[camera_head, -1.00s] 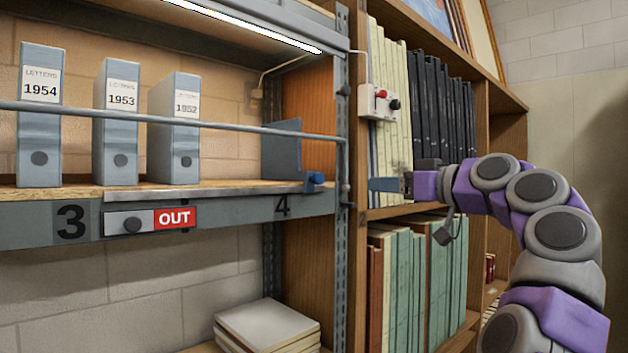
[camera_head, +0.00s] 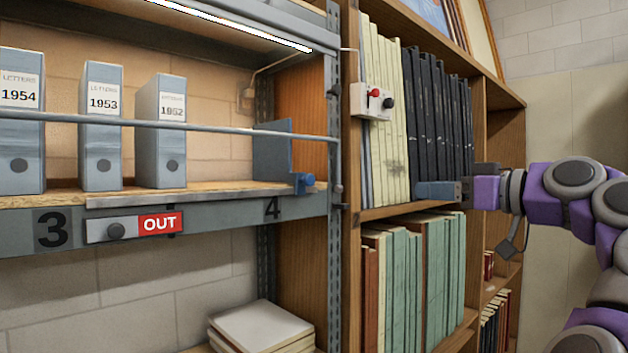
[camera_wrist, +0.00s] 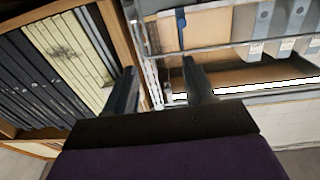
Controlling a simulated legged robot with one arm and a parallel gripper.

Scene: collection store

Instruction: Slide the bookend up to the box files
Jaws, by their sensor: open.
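The bookend (camera_head: 272,150) is a blue-grey upright plate near the right end of the upper shelf. A blue knob (camera_head: 304,183) sits at its front foot, on the shelf edge. The box files (camera_head: 160,135) are grey-blue, labelled LETTERS 1952, 1953 and 1954, and stand upright to its left with a wide gap between. They also show in the wrist view (camera_wrist: 264,22), upside down. My gripper (camera_head: 425,190) is to the right of the bookend and apart from it, in front of the wooden bookcase. In the wrist view its two fingers (camera_wrist: 160,75) are spread with nothing between them.
A thin rail (camera_head: 200,126) runs across the shelf front, above the bookend's knob. A metal upright (camera_head: 334,150) and a switch box (camera_head: 372,101) stand between my gripper and the bookend. A sliding OUT sign (camera_head: 160,224) is on the shelf edge.

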